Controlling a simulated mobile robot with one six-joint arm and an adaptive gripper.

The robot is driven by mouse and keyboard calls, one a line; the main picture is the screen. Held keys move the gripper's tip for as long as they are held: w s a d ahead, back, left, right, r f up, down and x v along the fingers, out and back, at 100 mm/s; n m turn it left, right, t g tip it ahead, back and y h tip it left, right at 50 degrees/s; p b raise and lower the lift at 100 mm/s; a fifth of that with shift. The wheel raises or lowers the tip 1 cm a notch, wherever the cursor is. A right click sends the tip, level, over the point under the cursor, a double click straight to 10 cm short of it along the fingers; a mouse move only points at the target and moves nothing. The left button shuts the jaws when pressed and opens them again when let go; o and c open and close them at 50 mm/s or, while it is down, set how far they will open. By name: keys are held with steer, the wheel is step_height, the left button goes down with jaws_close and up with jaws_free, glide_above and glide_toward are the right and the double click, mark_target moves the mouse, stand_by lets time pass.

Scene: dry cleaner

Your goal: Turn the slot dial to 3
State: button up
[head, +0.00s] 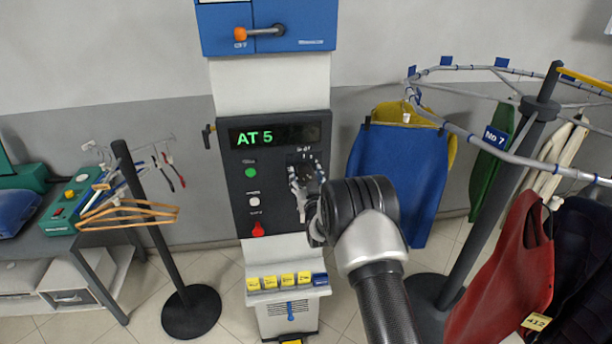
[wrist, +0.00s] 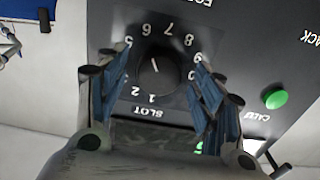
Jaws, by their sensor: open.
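The slot dial (wrist: 157,72) is a round black knob on a dark panel, marked SLOT and ringed by white numbers. In the wrist view, a short pale line on it points up and slightly left, towards the 5 and 6 side. My gripper (wrist: 166,92) is open, its blue-padded fingers on either side of the dial with gaps to the knob. The left finger hides the numbers between 2 and 5. In the head view, my gripper (head: 305,180) is at the panel's right side and partly covers the dial. The display (head: 275,136) reads AT 5 in green.
On the panel are a green button (head: 250,172), a white button (head: 253,201) and a red knob (head: 258,229). Yellow tags (head: 270,282) line the ledge below. A garment rail (head: 500,150) with clothes stands right; a hanger stand (head: 155,230) stands left.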

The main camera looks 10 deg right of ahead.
steer(key=shift+w, duration=0.15)
steer(key=c, duration=1.1)
steer(key=shift+o, duration=0.2)
